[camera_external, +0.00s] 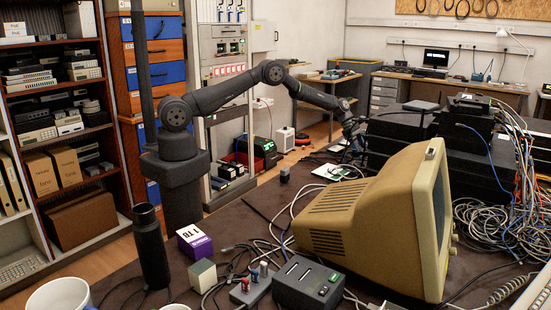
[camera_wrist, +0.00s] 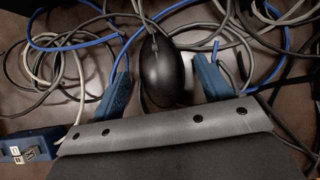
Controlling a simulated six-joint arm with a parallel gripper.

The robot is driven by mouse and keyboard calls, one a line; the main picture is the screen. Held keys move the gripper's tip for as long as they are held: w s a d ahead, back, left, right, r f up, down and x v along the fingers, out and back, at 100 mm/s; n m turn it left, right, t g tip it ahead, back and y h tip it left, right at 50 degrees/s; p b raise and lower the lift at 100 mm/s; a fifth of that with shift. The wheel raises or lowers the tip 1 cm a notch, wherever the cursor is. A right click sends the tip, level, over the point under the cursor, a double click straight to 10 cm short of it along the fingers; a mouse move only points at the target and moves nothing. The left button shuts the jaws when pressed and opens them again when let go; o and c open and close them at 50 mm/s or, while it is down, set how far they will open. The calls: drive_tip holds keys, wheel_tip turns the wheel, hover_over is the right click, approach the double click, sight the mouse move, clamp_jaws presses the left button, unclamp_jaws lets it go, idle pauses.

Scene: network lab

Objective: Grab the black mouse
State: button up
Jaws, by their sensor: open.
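In the wrist view the black mouse (camera_wrist: 162,72) lies on the brown tabletop among cables, its cord end toward the top. My gripper (camera_wrist: 168,80) is open, with one blue finger to the left of the mouse and the other to the right. The mouse sits between the two fingers, with a small gap visible on each side. I cannot tell how high the fingertips are above the table. In the external view my arm reaches to the far side of the table, and my gripper (camera_external: 352,148) is small and dark behind the beige monitor. The mouse cannot be made out there.
Blue, grey and black cables (camera_wrist: 75,45) lie around the mouse. A blue box with ports (camera_wrist: 28,148) is at lower left in the wrist view. The beige monitor (camera_external: 365,220) and stacked black equipment (camera_external: 430,135) stand close to my gripper.

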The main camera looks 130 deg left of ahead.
drive_tip(key=shift+w+f, duration=0.1)
drive_tip(key=shift+f, duration=0.1)
drive_tip(key=c, duration=1.1)
drive_tip(key=shift+r, duration=0.1)
